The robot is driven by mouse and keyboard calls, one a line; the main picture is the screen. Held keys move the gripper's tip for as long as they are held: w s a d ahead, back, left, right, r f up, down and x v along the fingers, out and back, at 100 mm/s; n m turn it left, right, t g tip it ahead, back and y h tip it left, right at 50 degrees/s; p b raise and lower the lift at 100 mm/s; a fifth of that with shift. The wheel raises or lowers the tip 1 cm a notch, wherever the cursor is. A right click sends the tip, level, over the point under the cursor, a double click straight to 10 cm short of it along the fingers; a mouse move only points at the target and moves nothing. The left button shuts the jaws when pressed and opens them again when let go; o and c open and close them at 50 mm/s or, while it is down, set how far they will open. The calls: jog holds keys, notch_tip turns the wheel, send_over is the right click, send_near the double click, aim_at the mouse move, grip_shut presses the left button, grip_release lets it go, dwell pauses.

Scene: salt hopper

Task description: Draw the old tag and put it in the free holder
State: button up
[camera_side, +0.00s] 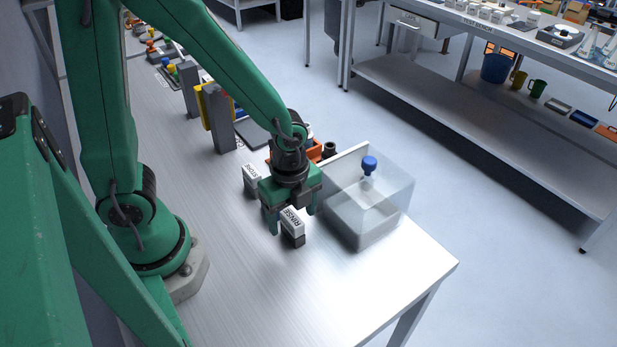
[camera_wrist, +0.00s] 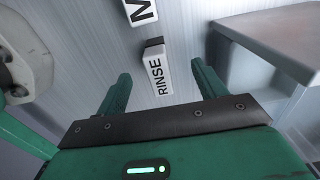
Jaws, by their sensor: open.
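A white tag (camera_side: 293,218) lettered RINSE sits on a small dark base near the front of the bench. In the wrist view the RINSE tag (camera_wrist: 158,75) lies between my two fingers. My gripper (camera_side: 291,214) is open, pointing down, with one finger on either side of this tag. I see no clear contact. A second lettered tag (camera_side: 251,174) on a grey block stands behind and left of my gripper; a lettered piece also shows, cut off, at the top of the wrist view (camera_wrist: 140,11). I cannot tell which holder is free.
A clear-walled bin (camera_side: 385,215) with pale contents and a blue-knobbed tool (camera_side: 369,164) stands close on the right. Orange and dark parts (camera_side: 313,151) lie behind my gripper. Grey posts with a yellow panel (camera_side: 207,108) stand farther back. The front of the bench (camera_side: 290,300) is clear.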

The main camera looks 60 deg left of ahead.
aim_at(292, 217)
jog(key=shift+r, duration=2.45)
jog(key=shift+r, duration=0.15)
notch_tip(292, 217, up, 8)
jog(key=shift+f, duration=0.2)
jog(key=shift+c, duration=0.2)
dwell(0.8)
jog(key=shift+f, duration=0.3)
jog(key=c, duration=0.7)
notch_tip(292, 217, down, 3)
jog(key=shift+r+n, duration=0.1)
jog(key=shift+n, duration=0.5)
grip_shut()
jog(key=shift+f, duration=0.55)
jog(key=shift+f, duration=0.15)
